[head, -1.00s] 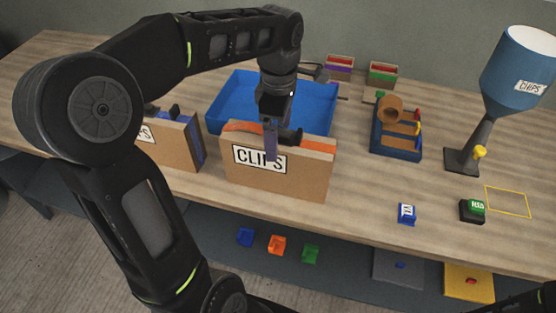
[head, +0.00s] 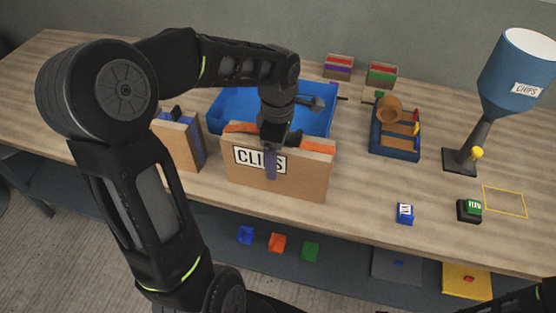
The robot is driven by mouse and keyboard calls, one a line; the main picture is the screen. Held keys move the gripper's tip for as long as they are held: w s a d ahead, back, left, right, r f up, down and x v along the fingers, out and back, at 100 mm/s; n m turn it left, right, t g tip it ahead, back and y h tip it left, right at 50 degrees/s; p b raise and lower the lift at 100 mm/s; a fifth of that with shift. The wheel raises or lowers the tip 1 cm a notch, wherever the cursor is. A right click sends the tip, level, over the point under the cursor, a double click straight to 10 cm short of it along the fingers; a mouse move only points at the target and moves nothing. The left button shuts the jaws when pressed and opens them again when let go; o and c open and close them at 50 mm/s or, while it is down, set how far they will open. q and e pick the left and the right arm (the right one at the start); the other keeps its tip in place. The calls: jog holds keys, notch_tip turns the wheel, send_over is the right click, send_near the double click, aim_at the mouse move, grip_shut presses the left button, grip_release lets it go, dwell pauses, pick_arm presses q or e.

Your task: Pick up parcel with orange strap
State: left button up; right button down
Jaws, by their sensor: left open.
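The parcel with the orange strap (head: 305,180) is a flat brown box standing upright on the table in the head view. It has a white label with dark capital letters on its front, and orange shows along its top edge. My left gripper (head: 271,160) is at the parcel's top edge, pointing down, and is open. One finger hangs in front of the label and hides part of it. The other finger is hidden, so I cannot tell whether the jaws touch the box. My right gripper is not in view.
A second brown box with blue (head: 180,142) stands left, partly behind my arm. A blue tray (head: 225,100) lies behind the parcel. A blue rack (head: 395,150), a hopper on a stand (head: 515,75), a blue block (head: 405,213) and a green button (head: 470,210) are to the right.

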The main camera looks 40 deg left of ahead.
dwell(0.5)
pick_arm(q)
grip_shut()
dwell(0.8)
